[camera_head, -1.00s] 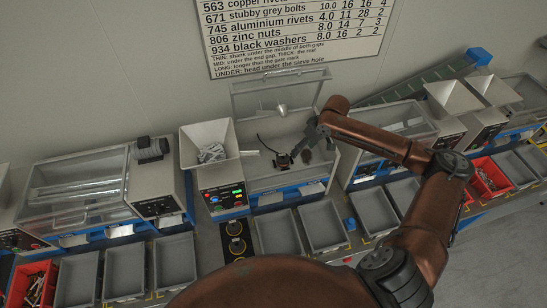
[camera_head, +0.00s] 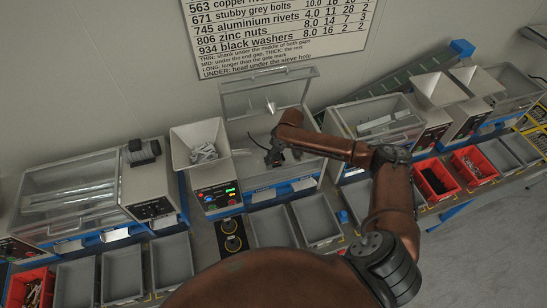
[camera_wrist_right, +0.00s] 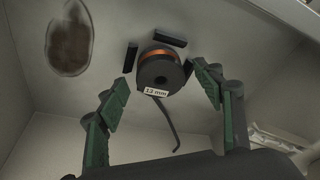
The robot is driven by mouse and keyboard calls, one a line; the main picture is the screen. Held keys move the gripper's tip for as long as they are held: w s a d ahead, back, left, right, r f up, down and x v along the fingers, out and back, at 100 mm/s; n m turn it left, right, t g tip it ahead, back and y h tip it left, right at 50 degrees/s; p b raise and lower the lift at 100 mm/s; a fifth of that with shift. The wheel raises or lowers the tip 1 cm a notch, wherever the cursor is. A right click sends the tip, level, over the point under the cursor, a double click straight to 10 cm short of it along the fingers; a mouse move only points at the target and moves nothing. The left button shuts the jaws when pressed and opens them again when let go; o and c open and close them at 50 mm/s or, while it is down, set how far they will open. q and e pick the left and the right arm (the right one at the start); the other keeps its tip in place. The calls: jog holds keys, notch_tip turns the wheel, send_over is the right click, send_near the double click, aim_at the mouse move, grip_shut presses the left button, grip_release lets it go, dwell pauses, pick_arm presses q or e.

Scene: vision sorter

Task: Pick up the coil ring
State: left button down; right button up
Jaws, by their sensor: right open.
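The coil ring (camera_wrist_right: 161,72) is a dark, thick ring with a copper band and a "12 mm" label. It sits on the pale floor of the open-lidded machine between small black blocks, and a black cable runs from it. In the head view the coil ring (camera_head: 273,157) is a small dark shape. My right gripper (camera_wrist_right: 163,88) is open, its green-padded fingers to either side of the ring and apart from it. In the head view my right gripper (camera_head: 284,146) is over the machine, partly hidden by its arm. My left gripper is not in view.
The machine's clear lid (camera_head: 268,90) stands raised behind. A hopper (camera_head: 200,143) with grey parts is at its left. Grey bins (camera_head: 270,228) line the front. A brown oval (camera_wrist_right: 70,42) lies on the machine floor left of the ring.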

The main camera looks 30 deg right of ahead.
jog(key=shift+c, duration=0.3)
jog(key=c, duration=1.3)
jog(key=shift+c, duration=0.4)
jog(key=shift+r, duration=0.1)
